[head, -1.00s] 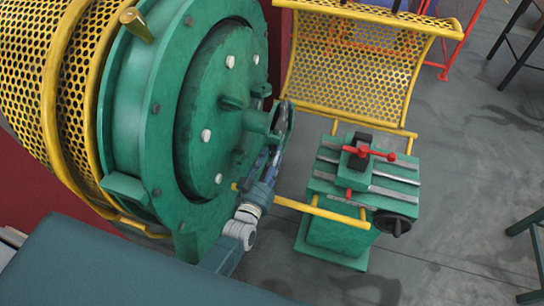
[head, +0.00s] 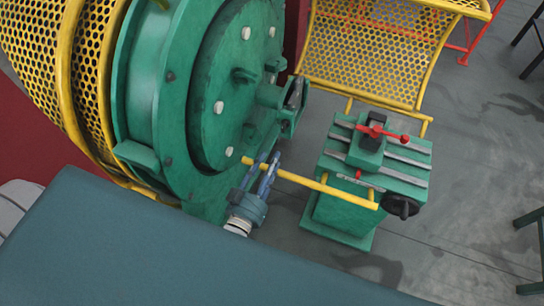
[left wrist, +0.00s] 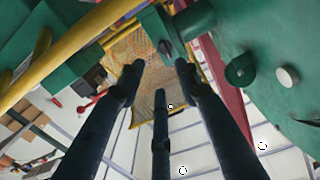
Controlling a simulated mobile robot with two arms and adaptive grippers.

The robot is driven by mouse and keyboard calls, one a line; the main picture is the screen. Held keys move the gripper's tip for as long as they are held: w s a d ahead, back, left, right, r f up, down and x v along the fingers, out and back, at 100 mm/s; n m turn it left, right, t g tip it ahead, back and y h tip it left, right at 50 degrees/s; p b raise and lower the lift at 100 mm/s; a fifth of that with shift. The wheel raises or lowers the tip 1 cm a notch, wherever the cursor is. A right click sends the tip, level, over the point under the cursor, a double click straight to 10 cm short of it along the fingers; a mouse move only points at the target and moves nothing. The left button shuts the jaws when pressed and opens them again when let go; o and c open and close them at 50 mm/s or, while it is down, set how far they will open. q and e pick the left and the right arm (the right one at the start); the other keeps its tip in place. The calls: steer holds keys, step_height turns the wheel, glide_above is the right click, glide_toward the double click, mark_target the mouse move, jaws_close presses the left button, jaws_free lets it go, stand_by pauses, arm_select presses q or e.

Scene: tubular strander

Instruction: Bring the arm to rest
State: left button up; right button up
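My left gripper (head: 264,174) is in the head view, beside the lower right edge of the green strander drum (head: 160,110). Its fingers point up in the picture, close to the yellow bar (head: 310,183). In the left wrist view, the gripper's three dark fingers (left wrist: 160,82) are spread apart with nothing between them. I cannot tell whether a finger touches the yellow bar. My right gripper is in neither view.
A green machine stand (head: 350,200) with a red lever (head: 380,132) and black handwheel (head: 402,206) stands to the right. A yellow perforated guard (head: 375,55) is behind it. Grey floor (head: 465,170) at the right is mostly clear.

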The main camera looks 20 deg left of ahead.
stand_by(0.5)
arm_select(q)
steer(key=s+a+r+m+g, duration=0.1)
steer(key=s+a+g, duration=0.1)
steer(key=s+g, duration=0.6)
steer(key=s+a+m+g, duration=0.1)
steer(key=s+a+g, duration=0.1)
steer(key=s+g, duration=0.65)
steer(key=s+f, duration=0.3)
steer(key=f, duration=1)
steer(key=s+f, duration=0.2)
steer(key=f, duration=1.1)
steer(key=s+a+f, duration=0.2)
steer(key=s+f, duration=1.4)
steer(key=s, duration=0.1)
steer(key=shift+a+f+y, duration=0.2)
steer(key=shift+a+y, duration=0.1)
steer(key=shift+a, duration=0.1)
